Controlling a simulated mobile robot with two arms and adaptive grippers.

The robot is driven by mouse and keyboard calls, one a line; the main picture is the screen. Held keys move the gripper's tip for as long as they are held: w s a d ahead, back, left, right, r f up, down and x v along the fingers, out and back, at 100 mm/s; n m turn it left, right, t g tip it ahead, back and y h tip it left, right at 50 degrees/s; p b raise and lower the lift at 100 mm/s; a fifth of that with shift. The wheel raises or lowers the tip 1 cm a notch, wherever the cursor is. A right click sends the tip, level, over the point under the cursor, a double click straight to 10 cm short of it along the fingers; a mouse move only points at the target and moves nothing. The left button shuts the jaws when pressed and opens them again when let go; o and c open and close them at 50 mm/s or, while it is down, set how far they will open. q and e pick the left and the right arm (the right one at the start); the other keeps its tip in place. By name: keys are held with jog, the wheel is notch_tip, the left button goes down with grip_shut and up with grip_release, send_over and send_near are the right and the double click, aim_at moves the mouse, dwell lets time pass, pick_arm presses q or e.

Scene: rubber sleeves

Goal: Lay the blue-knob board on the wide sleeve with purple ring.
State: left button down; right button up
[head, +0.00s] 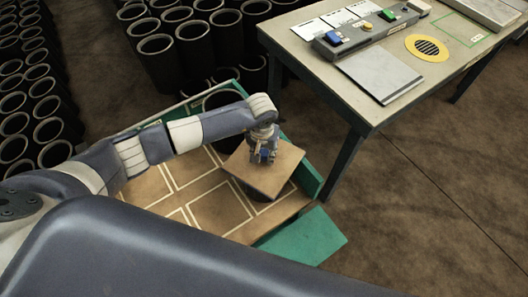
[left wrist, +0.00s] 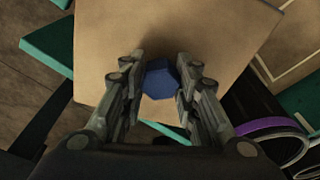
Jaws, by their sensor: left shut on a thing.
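My left gripper (head: 263,156) is shut on the blue knob (left wrist: 162,80) of a square tan board (head: 262,176). In the left wrist view the fingers (left wrist: 160,88) stand on both sides of the knob, and the board (left wrist: 120,40) spreads out beyond them. The board is held over the partitioned tray, with a dark sleeve partly showing under it in the head view. A dark sleeve with a purple ring (left wrist: 270,126) shows at the lower right of the left wrist view, partly hidden by the gripper. I cannot tell whether the board touches a sleeve. My right gripper is out of view.
The tray with green walls (head: 312,180) has white-outlined tan compartments. A table (head: 320,75) with a control box (head: 368,32), a grey plate (head: 380,75) and a yellow-rimmed grille (head: 427,47) stands at the right. Many dark sleeves (head: 157,60) stand behind and left. Brown floor is clear at right.

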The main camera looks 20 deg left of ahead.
pick_arm(q)
jog(key=shift+f+b, duration=0.3)
jog(key=shift+f, duration=0.05)
jog(key=c, duration=1.2)
grip_release()
jog(key=shift+o, duration=0.2)
jog(key=shift+r, duration=0.15)
notch_tip(320, 180, up, 12)
jog(key=s, duration=0.1)
jog(key=shift+s, duration=0.25)
